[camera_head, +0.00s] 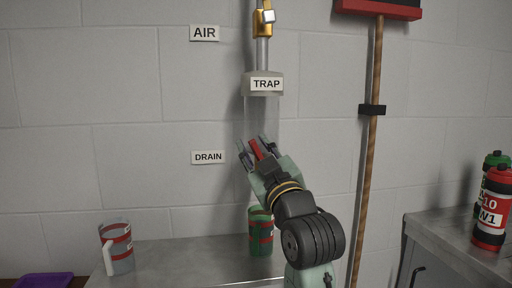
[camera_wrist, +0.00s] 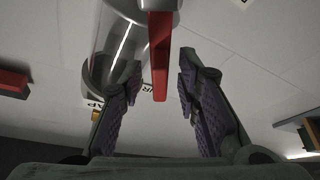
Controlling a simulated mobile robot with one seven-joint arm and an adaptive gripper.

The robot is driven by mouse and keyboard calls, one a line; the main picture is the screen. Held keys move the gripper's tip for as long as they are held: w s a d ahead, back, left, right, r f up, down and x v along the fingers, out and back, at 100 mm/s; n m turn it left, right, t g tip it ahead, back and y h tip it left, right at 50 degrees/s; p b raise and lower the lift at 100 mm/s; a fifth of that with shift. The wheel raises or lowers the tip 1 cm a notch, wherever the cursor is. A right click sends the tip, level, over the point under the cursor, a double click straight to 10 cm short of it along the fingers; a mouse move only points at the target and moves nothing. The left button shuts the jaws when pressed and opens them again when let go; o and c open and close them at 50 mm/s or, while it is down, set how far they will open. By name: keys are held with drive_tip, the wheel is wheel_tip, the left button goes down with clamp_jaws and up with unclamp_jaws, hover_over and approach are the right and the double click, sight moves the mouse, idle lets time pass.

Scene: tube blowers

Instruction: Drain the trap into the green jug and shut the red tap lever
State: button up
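The clear cylindrical trap (camera_head: 262,108), labelled TRAP, hangs on the wall under a metal pipe. The red tap lever (camera_head: 255,148) is at its lower end. My gripper (camera_head: 256,150) is open around the lever, with a finger on either side. In the wrist view the red lever (camera_wrist: 160,55) lies between the two purple-padded fingers (camera_wrist: 157,95), with gaps on both sides. The green jug (camera_head: 260,232) stands on the metal bench below the trap, partly hidden by my arm. Its contents cannot be made out.
A clear jug with red bands (camera_head: 117,248) stands on the bench (camera_head: 190,262) at left. A purple tray (camera_head: 45,281) is at lower left. A broom handle (camera_head: 371,160) hangs right of my arm. Red (camera_head: 491,210) and green bottles stand on the right-hand counter (camera_head: 440,233).

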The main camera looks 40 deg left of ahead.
clamp_jaws()
idle(0.3)
idle(0.6)
